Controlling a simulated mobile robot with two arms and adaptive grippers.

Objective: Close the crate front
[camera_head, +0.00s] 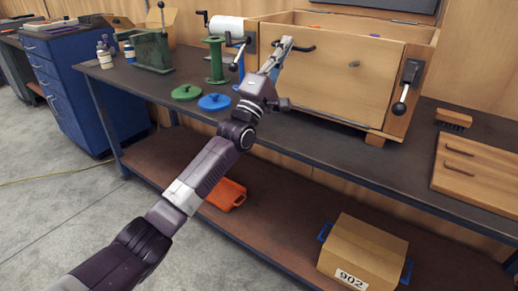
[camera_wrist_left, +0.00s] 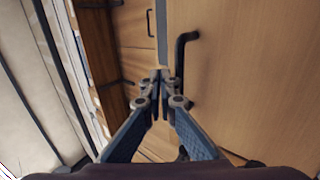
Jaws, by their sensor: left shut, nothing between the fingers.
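A wooden crate (camera_head: 420,35) with an open top stands on the workbench. Its front panel (camera_head: 345,80) looks upright; I cannot tell whether it sits flush. A dark bar handle (camera_head: 304,48) is on the panel's upper left, and it also shows in the wrist view (camera_wrist_left: 182,62). Black levers with ball ends stand at both sides, a left lever (camera_head: 237,58) and a right lever (camera_head: 406,88). My left gripper (camera_head: 285,46) is shut and empty in front of the panel's upper left, just left of the handle. In the wrist view its fingertips (camera_wrist_left: 159,76) meet beside the handle. My right gripper is out of view.
A green spool (camera_head: 215,62), a green lid (camera_head: 186,92) and a blue lid (camera_head: 214,102) stand left of the crate. A brush (camera_head: 453,118) and a wooden board (camera_head: 478,172) lie at right. A cardboard box (camera_head: 362,252) and an orange tray (camera_head: 227,195) are on the lower shelf.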

